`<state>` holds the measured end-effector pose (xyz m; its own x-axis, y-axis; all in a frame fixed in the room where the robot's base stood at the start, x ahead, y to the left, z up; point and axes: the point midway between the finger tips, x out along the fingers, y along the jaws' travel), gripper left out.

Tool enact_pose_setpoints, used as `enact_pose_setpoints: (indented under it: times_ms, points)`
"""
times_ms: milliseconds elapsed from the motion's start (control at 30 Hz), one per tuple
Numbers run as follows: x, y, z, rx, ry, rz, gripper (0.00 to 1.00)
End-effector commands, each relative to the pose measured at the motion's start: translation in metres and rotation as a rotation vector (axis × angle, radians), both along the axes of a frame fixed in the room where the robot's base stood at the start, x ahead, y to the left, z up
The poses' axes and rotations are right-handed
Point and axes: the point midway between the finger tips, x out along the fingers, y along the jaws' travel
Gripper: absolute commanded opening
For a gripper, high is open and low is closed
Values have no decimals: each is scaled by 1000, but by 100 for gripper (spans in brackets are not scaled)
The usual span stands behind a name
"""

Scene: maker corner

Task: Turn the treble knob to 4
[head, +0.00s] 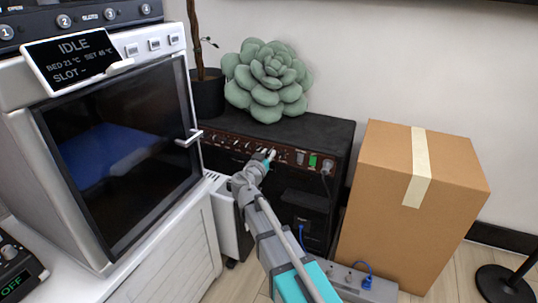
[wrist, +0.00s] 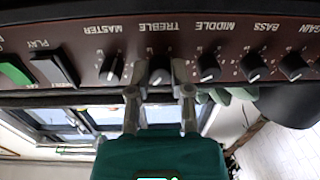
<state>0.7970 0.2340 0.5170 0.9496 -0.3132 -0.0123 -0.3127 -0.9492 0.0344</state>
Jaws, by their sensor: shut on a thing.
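The treble knob (wrist: 159,70) is a small dark knob on the amplifier's brown control panel. The panel's lettering appears upside down in the wrist view. My gripper (wrist: 161,80) has one finger on each side of the treble knob and is shut on it. The fingers hide part of the knob and the scale around it, so I cannot read its setting. In the head view my gripper (head: 269,155) reaches the panel of the black amplifier (head: 325,140), and the knob itself is hidden there.
The master knob (wrist: 111,70) and middle knob (wrist: 208,68) sit close on either side. The bass knob (wrist: 254,67) is farther right. A green succulent (head: 266,80) stands on the amplifier. A cardboard box (head: 390,210) is at right, a white printer (head: 120,150) at left.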

Motion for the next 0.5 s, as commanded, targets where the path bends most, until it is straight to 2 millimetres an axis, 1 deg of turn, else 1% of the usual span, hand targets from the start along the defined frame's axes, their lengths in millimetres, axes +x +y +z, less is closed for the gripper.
enact_pose_setpoints:
  times_ms: [500]
  points:
    - [-1,-2,0,-458,169,-5,0]
